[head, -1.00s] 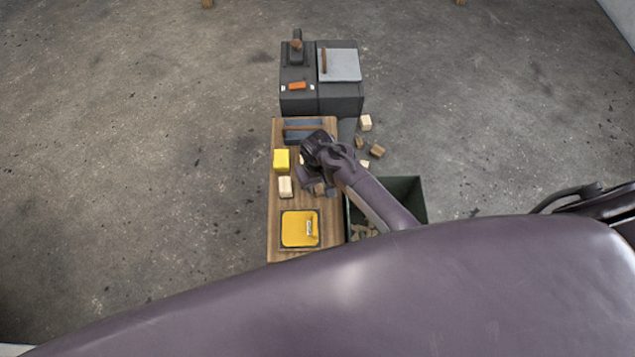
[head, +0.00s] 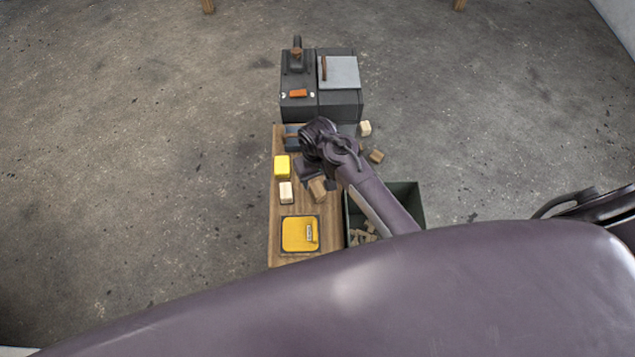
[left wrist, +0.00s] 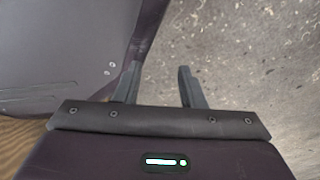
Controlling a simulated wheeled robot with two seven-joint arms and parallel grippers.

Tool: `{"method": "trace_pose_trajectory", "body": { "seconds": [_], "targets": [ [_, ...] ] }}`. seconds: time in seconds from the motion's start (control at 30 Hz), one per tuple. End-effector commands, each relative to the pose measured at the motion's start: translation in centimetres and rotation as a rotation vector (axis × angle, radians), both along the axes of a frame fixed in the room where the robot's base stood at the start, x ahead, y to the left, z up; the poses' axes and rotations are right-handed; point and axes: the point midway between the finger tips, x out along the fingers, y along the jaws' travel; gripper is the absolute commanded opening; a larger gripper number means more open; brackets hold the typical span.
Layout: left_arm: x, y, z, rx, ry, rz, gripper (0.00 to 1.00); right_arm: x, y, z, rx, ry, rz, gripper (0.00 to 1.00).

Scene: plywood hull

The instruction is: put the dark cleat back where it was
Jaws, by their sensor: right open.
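A brown wooden block (head: 317,189), the darkest of the blocks on the bench, sits tilted on the wooden workbench (head: 276,228); I take it for the dark cleat. My right gripper (head: 306,171) is open just above and left of it in the head view. I cannot tell whether they touch. A second brown block (head: 376,156) lies off the bench's right side. My right wrist hides part of the bench and its blue-grey tray (head: 291,142). My left gripper (left wrist: 158,86) shows in the left wrist view, fingers apart and empty.
A yellow block (head: 282,167) and a cream block (head: 286,192) stand left of the gripper. A yellow case (head: 299,234) lies at the near end. A dark green bin (head: 407,196) holds scraps. A dark machine (head: 338,106) stands behind. Another cream block (head: 365,128) lies right.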

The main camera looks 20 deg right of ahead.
Motion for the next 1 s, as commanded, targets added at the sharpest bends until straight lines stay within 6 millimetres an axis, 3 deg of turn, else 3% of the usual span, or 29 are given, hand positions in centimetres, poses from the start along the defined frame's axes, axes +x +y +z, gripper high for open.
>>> {"method": "trace_pose_trajectory", "body": {
  "seconds": [0.1, 0.3, 1.0],
  "targets": [
    [-0.9, 0.2, 0.1, 0.0, 0.004, -0.001, 0.36, 0.0, 0.0, 2.4, 0.001, -0.001, -0.001, 0.52],
    [-1.7, 0.3, 0.0, 0.001, 0.008, -0.002, 0.36, 0.0, 0.0, 4.1, 0.001, 0.0, 0.0, 0.52],
    [-1.8, 0.3, -0.1, 0.001, 0.008, -0.003, 0.36, 0.0, 0.0, 4.3, 0.0, 0.001, 0.001, 0.52]
  ]
}}
